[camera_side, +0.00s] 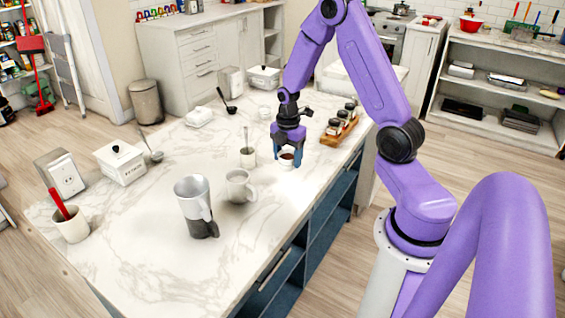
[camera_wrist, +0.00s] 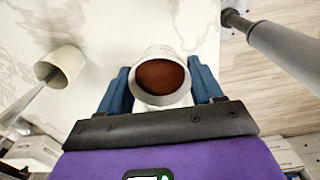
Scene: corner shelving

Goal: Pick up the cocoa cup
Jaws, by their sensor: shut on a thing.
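The cocoa cup (camera_wrist: 160,78) is a small white cup with brown contents. In the wrist view it sits between the two blue fingers of my gripper (camera_wrist: 161,88), which are shut on its sides. In the side view the cup (camera_side: 287,160) shows between the fingertips of my gripper (camera_side: 287,154), at the right part of the marble counter. The fingers partly hide it. I cannot tell whether its base touches the counter.
A white cup with a spoon (camera_side: 248,158) stands just left of my gripper. A white mug (camera_side: 239,187) and a large grey-white pitcher (camera_side: 194,206) stand nearer the camera. A wooden rack of jars (camera_side: 341,127) is to the right.

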